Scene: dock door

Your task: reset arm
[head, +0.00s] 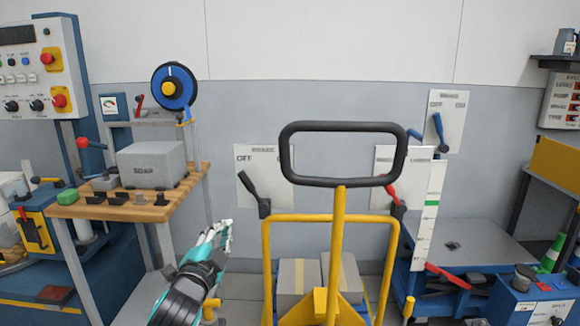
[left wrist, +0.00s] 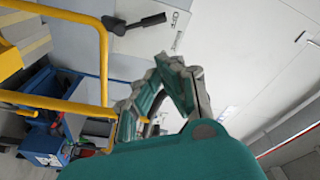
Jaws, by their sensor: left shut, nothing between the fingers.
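My left gripper (head: 225,234) is in the lower middle of the head view, at the end of my teal and black left arm. It is shut and empty, just left of the yellow trolley frame (head: 337,240). In the left wrist view the gripper's fingers (left wrist: 165,78) come together with nothing held between them. The yellow frame also shows there at the left (left wrist: 103,60). My right gripper is in neither view.
The trolley's black loop handle (head: 343,125) rises in front of the wall. Behind stand a panel with a black lever (head: 253,190) and one with a red lever (head: 392,196). A wooden bench (head: 150,207) stands left, a blue table (head: 470,240) right.

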